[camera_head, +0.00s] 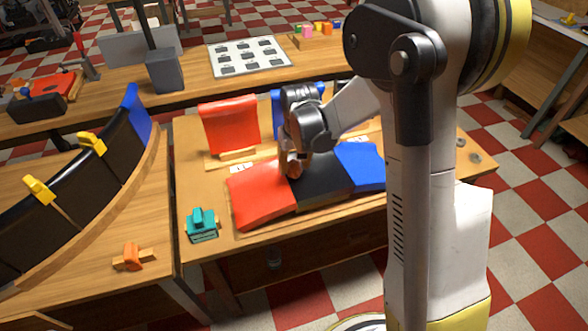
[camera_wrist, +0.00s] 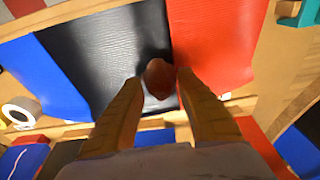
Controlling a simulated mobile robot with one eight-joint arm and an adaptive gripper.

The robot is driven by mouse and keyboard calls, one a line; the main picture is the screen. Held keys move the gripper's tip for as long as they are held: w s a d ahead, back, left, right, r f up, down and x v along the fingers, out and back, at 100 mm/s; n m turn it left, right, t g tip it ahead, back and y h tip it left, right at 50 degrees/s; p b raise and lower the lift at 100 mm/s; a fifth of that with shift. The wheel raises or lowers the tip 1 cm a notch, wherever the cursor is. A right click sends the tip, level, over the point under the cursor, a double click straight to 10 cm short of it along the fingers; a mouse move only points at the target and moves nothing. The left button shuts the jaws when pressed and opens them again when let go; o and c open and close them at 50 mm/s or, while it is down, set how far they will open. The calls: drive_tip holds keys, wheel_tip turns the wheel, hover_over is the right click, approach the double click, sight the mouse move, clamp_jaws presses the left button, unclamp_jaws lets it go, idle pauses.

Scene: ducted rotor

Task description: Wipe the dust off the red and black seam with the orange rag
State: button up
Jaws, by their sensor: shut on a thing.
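A curved panel of red, black and blue sections lies on the middle table. The red section (camera_head: 262,196) meets the black section (camera_head: 322,182) at the seam; the wrist view shows red (camera_wrist: 215,45) and black (camera_wrist: 105,50) side by side. My gripper (camera_head: 292,168) is over the seam at its far end, pointing down. In the wrist view its two fingers (camera_wrist: 160,85) are shut on a small brownish-orange wad, the orange rag (camera_wrist: 158,76). The rag is at the seam, mostly over the black edge; I cannot tell if it touches. No dust is clear to see.
The blue section (camera_head: 360,168) lies right of the black one. A teal clamp (camera_head: 201,226) stands left of the red section. An upright red panel (camera_head: 230,124) stands behind. A curved black duct piece with yellow clamps (camera_head: 40,191) fills the left table.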

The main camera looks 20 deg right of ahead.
drive_tip(key=shift+a+r+p, duration=0.15)
drive_tip(key=shift+r+p, duration=0.1)
drive_tip(key=shift+r, duration=0.25)
drive_tip(key=shift+a+r+p, duration=0.15)
drive_tip(key=shift+r+p, duration=0.1)
drive_tip(key=shift+r, duration=0.25)
drive_tip(key=shift+r+p, duration=1.45)
drive_tip(key=shift+r, duration=0.75)
